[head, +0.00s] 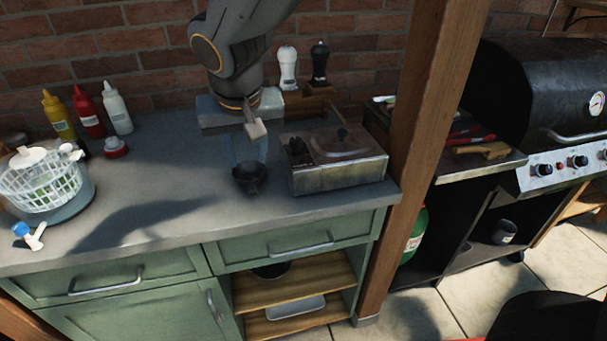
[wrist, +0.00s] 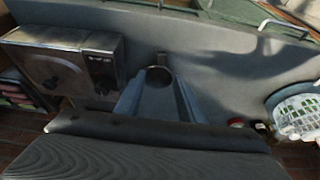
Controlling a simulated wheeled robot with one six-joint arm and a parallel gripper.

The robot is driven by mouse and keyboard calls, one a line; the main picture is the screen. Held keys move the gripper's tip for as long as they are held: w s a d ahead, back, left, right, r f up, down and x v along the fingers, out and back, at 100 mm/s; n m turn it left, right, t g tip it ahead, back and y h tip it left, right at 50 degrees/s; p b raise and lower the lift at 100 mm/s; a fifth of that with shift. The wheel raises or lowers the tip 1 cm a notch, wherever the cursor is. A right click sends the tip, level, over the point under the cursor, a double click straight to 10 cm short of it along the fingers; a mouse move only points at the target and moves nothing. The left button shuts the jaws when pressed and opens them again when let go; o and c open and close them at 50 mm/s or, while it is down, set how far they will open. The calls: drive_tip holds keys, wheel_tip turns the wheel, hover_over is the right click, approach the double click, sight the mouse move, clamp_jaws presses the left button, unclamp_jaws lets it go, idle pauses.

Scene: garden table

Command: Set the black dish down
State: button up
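The black dish (head: 250,180) is small and dark with a short handle. In the head view it is at the counter's middle, just left of the metal box. My gripper (head: 248,164) points down from above, with one pale finger on each side of the dish. In the wrist view the dish (wrist: 160,76) sits between the two fingertips, which appear to touch its sides. The dish looks upright. It is low over the grey counter (head: 170,215); I cannot tell whether its base touches the surface.
A metal box with a lid (head: 338,160) stands close to the right of the dish. A white basket (head: 42,182) and sauce bottles (head: 88,112) are at the left. Two shakers (head: 288,68) stand behind. A wooden post (head: 425,120) rises at the right. The counter left of the dish is clear.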

drive_tip(key=s+d+f+m+g, duration=0.1)
drive_tip(key=s+d+f, duration=0.2)
drive_tip(key=d, duration=0.6)
drive_tip(key=s+d+f+m+g, duration=0.1)
drive_tip(key=s+d+f, duration=0.2)
drive_tip(key=d, duration=0.7)
drive_tip(key=s+d+f+g+h, duration=0.1)
drive_tip(key=d+f, duration=0.3)
drive_tip(key=d, duration=0.6)
drive_tip(key=shift+s+f+m+g, duration=0.3)
drive_tip(key=shift+s+f+m, duration=0.1)
drive_tip(key=shift+s, duration=0.5)
drive_tip(key=shift+d, duration=0.1)
